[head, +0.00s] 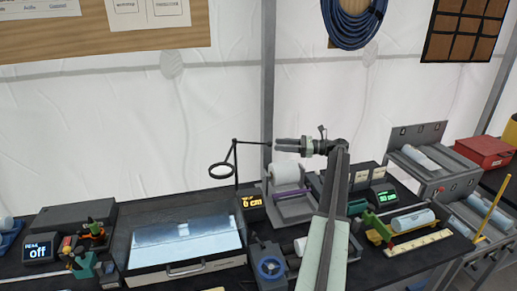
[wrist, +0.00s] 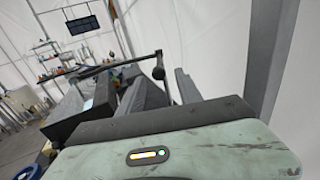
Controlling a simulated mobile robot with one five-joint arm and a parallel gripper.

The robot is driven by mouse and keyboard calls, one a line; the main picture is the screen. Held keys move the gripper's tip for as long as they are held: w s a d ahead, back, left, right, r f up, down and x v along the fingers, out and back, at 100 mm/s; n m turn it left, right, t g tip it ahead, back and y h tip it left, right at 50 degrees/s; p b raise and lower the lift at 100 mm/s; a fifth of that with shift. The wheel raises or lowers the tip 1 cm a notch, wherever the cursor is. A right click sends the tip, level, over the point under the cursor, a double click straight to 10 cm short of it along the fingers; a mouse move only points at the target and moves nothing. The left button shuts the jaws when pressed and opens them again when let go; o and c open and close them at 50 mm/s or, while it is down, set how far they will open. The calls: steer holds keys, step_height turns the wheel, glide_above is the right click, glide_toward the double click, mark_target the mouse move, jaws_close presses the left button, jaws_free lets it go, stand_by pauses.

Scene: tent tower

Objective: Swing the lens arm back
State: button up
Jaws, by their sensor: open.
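The lens arm (head: 236,152) is a thin black jointed rod on a post, with a dark ring lens (head: 222,170) at its left. The ring hangs above the back right of the light box. A thin rod runs right from the arm's top to my gripper (head: 279,146). The jaws are open and apart. I cannot tell whether either one touches the knob.
The light box (head: 185,245) stands below the ring. A display (head: 251,202) reads 6 cm. A roll stand (head: 290,205) stands under my gripper. A green stapler-like tool (head: 380,225) and a grey rack (head: 430,165) are to the right. A tent pole (head: 268,80) rises behind.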

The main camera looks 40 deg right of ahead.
mark_target(269, 143)
steer(key=x, duration=0.7)
steer(key=shift+w+a+r, duration=0.15)
steer(key=shift+w+a, duration=0.1)
steer(key=shift+a, duration=0.1)
jaws_close()
stand_by(0.5)
stand_by(0.5)
